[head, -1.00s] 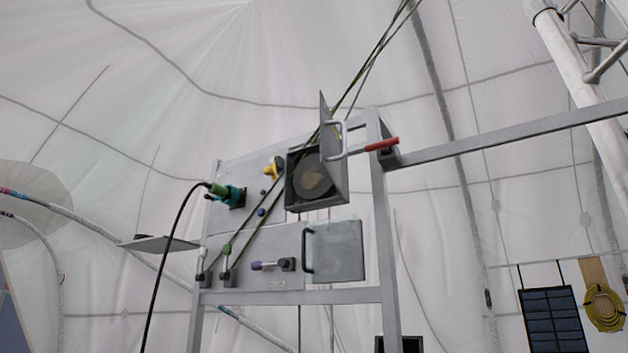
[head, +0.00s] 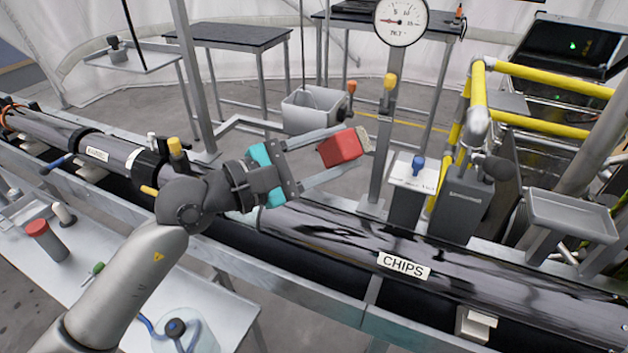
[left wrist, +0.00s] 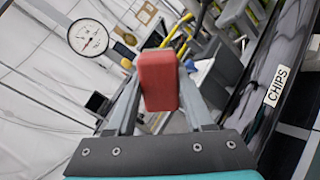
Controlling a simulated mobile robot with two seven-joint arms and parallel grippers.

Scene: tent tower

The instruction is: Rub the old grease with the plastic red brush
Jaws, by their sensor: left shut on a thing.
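My left gripper (head: 342,150) is shut on the red brush (head: 339,149), a block with a pale bristle side (head: 365,138) facing right. It holds the brush in the air above the long dark pipe. In the left wrist view the brush (left wrist: 158,81) sits between the two grey fingers, with its bristles hidden. The pipe (head: 470,275) runs across the front and bears a CHIPS label (head: 404,265). Its glossy black surface shows streaks and reflections; I cannot tell which of these is old grease. My right gripper is not in view.
A round gauge (head: 402,22) stands on a post behind the pipe. A grey bin (head: 313,112) is behind the gripper. Yellow rails (head: 550,83) and a grey tray (head: 570,215) are at the right. A white bench (head: 225,310) with a red-capped container (head: 47,241) is at the front left.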

